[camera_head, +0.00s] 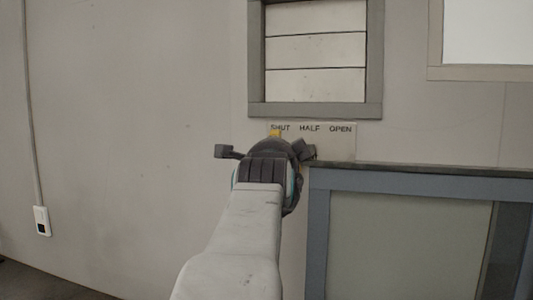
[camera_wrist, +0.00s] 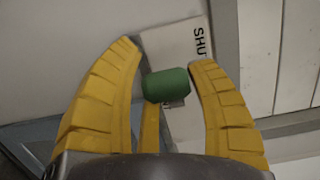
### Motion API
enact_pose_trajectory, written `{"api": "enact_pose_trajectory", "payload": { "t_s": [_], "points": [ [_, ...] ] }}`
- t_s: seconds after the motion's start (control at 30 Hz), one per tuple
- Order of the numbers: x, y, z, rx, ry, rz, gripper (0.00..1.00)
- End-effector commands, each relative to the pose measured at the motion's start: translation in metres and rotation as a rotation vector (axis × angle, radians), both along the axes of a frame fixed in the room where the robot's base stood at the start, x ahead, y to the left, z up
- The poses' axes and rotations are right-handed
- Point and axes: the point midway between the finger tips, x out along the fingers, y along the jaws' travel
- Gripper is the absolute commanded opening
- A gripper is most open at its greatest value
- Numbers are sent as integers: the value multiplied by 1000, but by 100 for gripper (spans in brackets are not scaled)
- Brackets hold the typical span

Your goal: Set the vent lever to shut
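The vent plate (camera_head: 337,143) carries the words SHUT, HALF and OPEN from left to right. My gripper is at its SHUT end in the head view, mostly hidden behind my wrist, with a small yellow bit (camera_head: 275,133) just under SHUT. In the wrist view, the yellow fingers of my gripper (camera_wrist: 166,58) stand apart on both sides of a green knob (camera_wrist: 166,85), with narrow gaps seeming to show. A yellow strip shows below the knob; I cannot tell what it is. The plate (camera_wrist: 165,40) with SHU shows behind. The lever's exact setting is hidden by my arm.
A grey-framed vent with white slats (camera_head: 316,52) is above the plate. A blue-grey framed unit with a dark top edge (camera_head: 420,180) stands at lower right. A cable and wall box (camera_head: 41,221) are at far left. The wall left of my arm is clear.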

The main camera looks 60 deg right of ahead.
Motion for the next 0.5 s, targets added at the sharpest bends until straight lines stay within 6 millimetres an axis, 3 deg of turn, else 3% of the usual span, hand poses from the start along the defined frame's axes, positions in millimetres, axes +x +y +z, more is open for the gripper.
{"api": "enact_pose_trajectory", "payload": {
  "t_s": [0.13, 0.5],
  "points": [
    [-1, 1, 3, -6, -3, -1, 64],
    [-4, 8, 5, -11, -5, -2, 64]
  ]
}}
